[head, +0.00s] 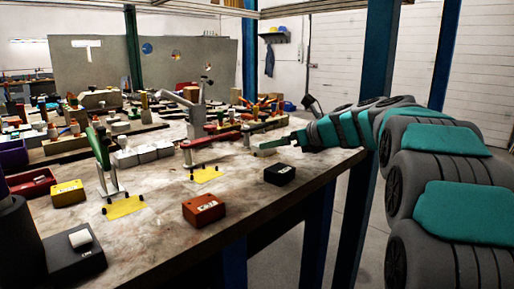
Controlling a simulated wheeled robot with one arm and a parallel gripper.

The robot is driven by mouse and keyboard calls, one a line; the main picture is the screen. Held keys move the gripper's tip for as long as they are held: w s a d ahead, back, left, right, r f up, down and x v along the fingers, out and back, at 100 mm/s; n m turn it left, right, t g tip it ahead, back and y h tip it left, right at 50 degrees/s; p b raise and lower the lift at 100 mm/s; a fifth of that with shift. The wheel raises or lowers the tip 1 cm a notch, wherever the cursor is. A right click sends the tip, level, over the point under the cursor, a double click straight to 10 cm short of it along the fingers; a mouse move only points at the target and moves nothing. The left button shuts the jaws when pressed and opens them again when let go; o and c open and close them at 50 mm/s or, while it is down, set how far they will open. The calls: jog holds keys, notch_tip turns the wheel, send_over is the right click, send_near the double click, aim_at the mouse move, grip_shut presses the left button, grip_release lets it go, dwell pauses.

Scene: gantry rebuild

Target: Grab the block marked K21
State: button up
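Several small labelled blocks stand on the workbench in the head view, and their markings are too small to read surely. An orange-red block (204,210) near the front edge bears a white label that may read K21. A black block (280,175) with a white label stands behind it to the right. A yellow block (68,193) and a dark red block (31,184) stand at the left.
The workbench (155,240) has bare room around the orange-red block. Green (103,150) and grey (194,112) upright clamp-like tools stand near yellow patches (123,207). Clutter fills the bench's back. A blue post (374,60) rises beyond its right edge.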

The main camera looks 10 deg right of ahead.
jog(key=shift+x, duration=3.2)
jog(key=shift+d, duration=0.1)
jog(key=shift+c, duration=0.2)
jog(key=c, duration=1.5)
